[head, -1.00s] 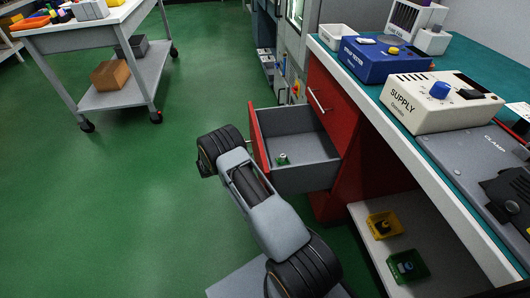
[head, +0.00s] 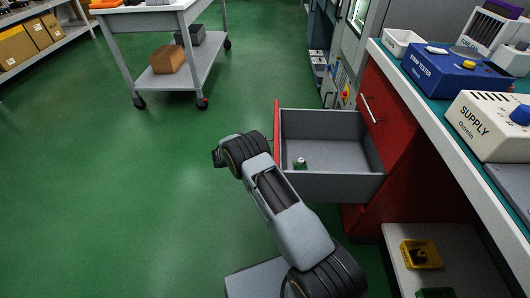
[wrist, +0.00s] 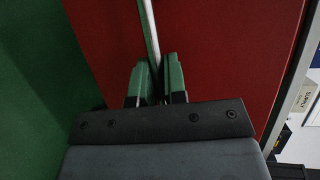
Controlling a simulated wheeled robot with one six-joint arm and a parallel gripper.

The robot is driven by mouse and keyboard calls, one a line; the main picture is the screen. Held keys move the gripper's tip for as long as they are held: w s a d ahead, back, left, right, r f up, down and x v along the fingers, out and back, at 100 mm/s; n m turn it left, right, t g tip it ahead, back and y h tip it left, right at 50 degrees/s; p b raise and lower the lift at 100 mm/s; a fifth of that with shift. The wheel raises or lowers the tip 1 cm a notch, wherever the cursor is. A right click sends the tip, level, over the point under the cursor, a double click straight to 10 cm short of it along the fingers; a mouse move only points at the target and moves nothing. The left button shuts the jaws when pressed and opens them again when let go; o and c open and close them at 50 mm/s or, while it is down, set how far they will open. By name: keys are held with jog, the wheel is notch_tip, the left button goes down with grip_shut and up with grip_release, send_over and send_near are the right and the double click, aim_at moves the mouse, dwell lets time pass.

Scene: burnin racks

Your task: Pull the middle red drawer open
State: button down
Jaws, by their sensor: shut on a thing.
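The middle red drawer (head: 277,140) stands pulled out from the bench cabinet in the head view, its grey inside in plain sight. A small green part (head: 300,163) lies in it near the front. In the wrist view the red drawer front (wrist: 225,50) fills most of the picture. A thin metal handle bar (wrist: 150,35) runs between the two green fingers of my gripper (wrist: 155,82), which are shut on it. In the head view my arm reaches up to the drawer front, and the gripper's fingers are hidden there.
Above is a shut red drawer (head: 385,100). The bench top holds a blue tester (head: 440,72) and a white supply box (head: 490,122). A yellow bin (head: 421,254) sits on the low shelf. A grey cart (head: 190,68) stands at the back left. The green floor left of the drawer is clear.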

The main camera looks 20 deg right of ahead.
jog(key=c, duration=1.2)
grip_release()
jog(key=a+r+p, duration=0.2)
jog(key=a, duration=1.1)
jog(key=shift+a+r, duration=0.2)
jog(key=shift+r, duration=0.05)
jog(key=s+d+r+m+g+y+p, duration=0.1)
jog(key=s+d+r+m+y+p, duration=0.3)
jog(key=r, duration=0.7)
jog(key=s+r+m+y+p, duration=0.1)
jog(key=s+r+m+p, duration=0.1)
jog(key=r+m+p, duration=0.6)
jog(key=s+d+r+m+g+y+p, duration=0.1)
jog(key=s+d+r+m+y+p, duration=0.2)
jog(key=r, duration=1)
jog(key=s+r+m+t+y+p, duration=0.5)
jog(key=s+r+m+y+p, duration=0.3)
jog(key=s+r+m+p, duration=0.7)
jog(key=s+r+m, duration=0.5)
jog(key=shift+a+r, duration=0.15)
jog(key=shift+r, duration=0.2)
